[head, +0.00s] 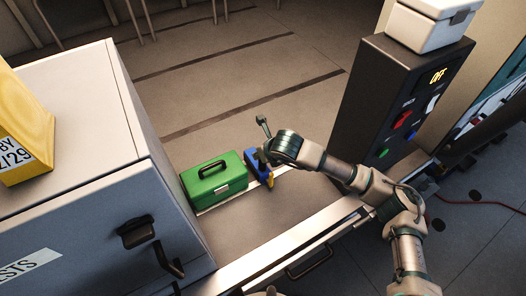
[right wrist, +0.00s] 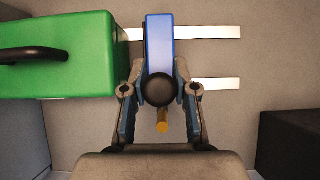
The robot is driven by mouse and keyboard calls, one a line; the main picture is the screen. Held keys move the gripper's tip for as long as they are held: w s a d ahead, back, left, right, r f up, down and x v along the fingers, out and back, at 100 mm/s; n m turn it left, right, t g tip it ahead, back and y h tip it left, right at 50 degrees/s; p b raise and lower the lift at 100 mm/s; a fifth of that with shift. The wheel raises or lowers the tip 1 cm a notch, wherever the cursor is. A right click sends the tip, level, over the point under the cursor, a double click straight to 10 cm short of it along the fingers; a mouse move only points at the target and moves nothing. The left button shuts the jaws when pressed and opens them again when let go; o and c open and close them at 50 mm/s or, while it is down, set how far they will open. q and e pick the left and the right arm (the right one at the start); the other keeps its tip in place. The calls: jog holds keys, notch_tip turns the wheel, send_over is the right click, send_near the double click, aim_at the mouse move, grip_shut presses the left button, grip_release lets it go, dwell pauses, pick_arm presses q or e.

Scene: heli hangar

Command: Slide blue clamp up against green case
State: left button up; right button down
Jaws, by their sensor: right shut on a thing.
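The green case (head: 214,181) with a dark handle lies on the bench. The blue clamp (head: 251,166) stands just to its right, with a yellow part low on its right side. In the right wrist view the clamp (right wrist: 160,42) sits between the fingers of my right gripper (right wrist: 160,88), which is shut on it. A dark round knob covers part of it. The green case (right wrist: 85,60) is to the left there, with a narrow gap between it and the clamp. My right gripper also shows in the head view (head: 266,158). My left gripper is not in view.
A white cabinet (head: 75,130) stands left of the case. A dark control box (head: 395,110) with coloured switches and a white box (head: 430,25) on top stands to the right. White strips (right wrist: 215,84) lie on the bench.

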jog(key=shift+s+a+f+b, duration=0.2)
jog(key=shift+s+a+b, duration=0.1)
jog(key=shift+s+a, duration=0.35)
jog(key=shift+s+a+f+b, duration=0.15)
jog(key=shift+s+a+b, duration=0.1)
jog(key=shift+s+a, duration=0.35)
jog(key=c, duration=1.2)
grip_release()
jog(key=shift+a, duration=0.15)
jog(key=shift+c, duration=0.2)
jog(key=o, duration=0.5)
jog(key=shift+r, duration=0.25)
jog(key=shift+d, duration=0.2)
jog(key=shift+w, duration=0.1)
jog(key=shift+a+r, duration=0.2)
jog(key=p+v, duration=0.2)
jog(key=v, duration=0.7)
jog(key=shift+f, duration=0.1)
